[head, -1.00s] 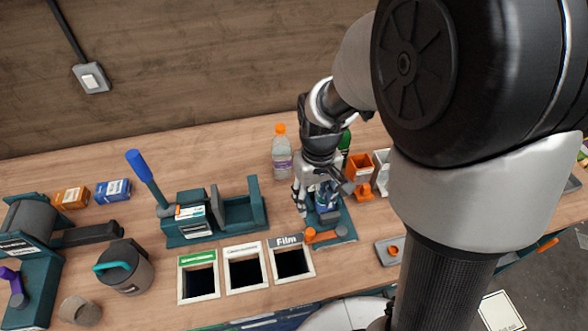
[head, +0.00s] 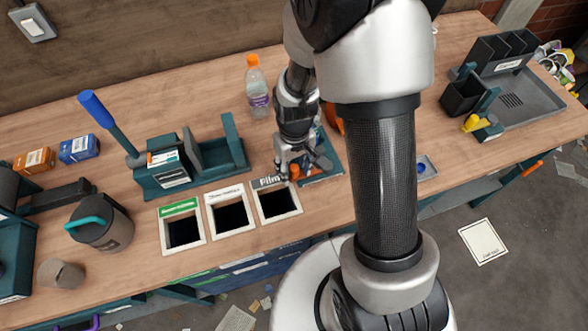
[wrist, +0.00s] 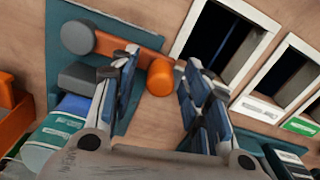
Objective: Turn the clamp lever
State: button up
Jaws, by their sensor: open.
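The clamp lever (wrist: 118,47) is an orange bar on a teal base plate (wrist: 128,118). A grey round pivot (wrist: 78,37) is at one end and an orange knob (wrist: 160,78) at the other. My gripper (wrist: 160,70) is open, with one finger on either side of the knob in the wrist view; I cannot tell if either touches it. In the head view my gripper (head: 291,172) is low over the front of the base plate, and covers most of the lever.
Framed openings, one marked Film (head: 297,211), lie in the tabletop close beside the plate. A bottle (head: 257,90) with an orange cap stands behind. A teal fixture with a blue-handled lever (head: 97,110) is to the left. An orange bin (wrist: 14,120) shows at the wrist view's left edge.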

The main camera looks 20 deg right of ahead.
jog(key=shift+f, duration=0.1)
jog(key=shift+c, duration=0.4)
grip_shut()
dwell(0.4)
